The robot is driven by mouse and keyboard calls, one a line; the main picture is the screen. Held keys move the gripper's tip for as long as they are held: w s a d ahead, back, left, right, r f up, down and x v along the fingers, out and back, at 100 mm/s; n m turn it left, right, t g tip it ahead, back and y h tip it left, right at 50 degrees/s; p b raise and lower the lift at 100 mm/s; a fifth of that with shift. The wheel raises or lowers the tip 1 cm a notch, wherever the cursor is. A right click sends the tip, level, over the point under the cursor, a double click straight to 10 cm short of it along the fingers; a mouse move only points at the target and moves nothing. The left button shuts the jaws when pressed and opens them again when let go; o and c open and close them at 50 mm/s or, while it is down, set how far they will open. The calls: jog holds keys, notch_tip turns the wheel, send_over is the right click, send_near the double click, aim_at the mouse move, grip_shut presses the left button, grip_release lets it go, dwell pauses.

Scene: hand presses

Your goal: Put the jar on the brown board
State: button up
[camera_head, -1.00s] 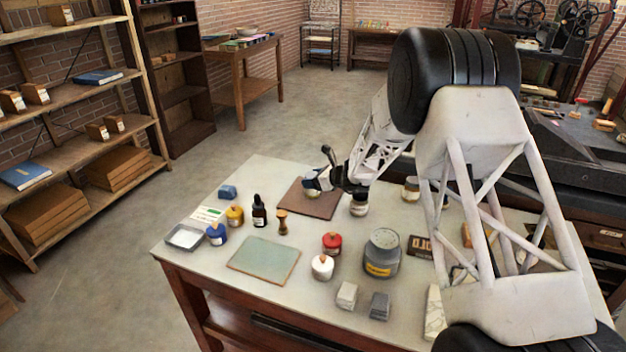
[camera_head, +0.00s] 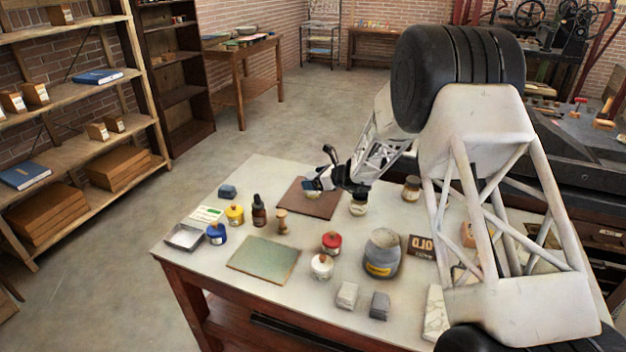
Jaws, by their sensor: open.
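The brown board (camera_head: 299,205) lies flat at the back of the table. My gripper (camera_head: 321,169) is over the board, its jaws open. A small jar-like thing (camera_head: 311,194) with a pale yellowish part shows on or just above the board, at the lower finger. The finger hides most of it, and I cannot tell whether it touches the board. A jar with a pale lid (camera_head: 358,205) stands just right of the board, below my wrist. Another jar with a dark lid (camera_head: 411,188) stands further right.
In front are a green mat (camera_head: 263,260), red (camera_head: 332,242) and white (camera_head: 321,266) pots and a large grey tin (camera_head: 382,252).

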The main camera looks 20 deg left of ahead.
jog(key=v, duration=1.1)
jog(key=shift+r, duration=0.1)
jog(key=shift+d+r, duration=0.1)
dwell(0.6)
jog(key=s+d+r+n+g+h, duration=0.2)
jog(key=s+d+r+n+h, duration=0.55)
jog(key=s+d+r, duration=1.25)
jog(key=s+d+n+h, duration=0.2)
jog(key=s+d+n, duration=0.2)
jog(key=s+d, duration=0.4)
jog(key=s+d+n+t+h, duration=0.1)
jog(key=s+d+n, duration=0.3)
jog(key=s+d, duration=0.4)
jog(key=s+d+n+t+h, duration=0.1)
jog(key=s+d+n+h, duration=0.2)
jog(key=s+d, duration=0.5)
jog(key=s+n, duration=0.1)
jog(key=s, duration=0.8)
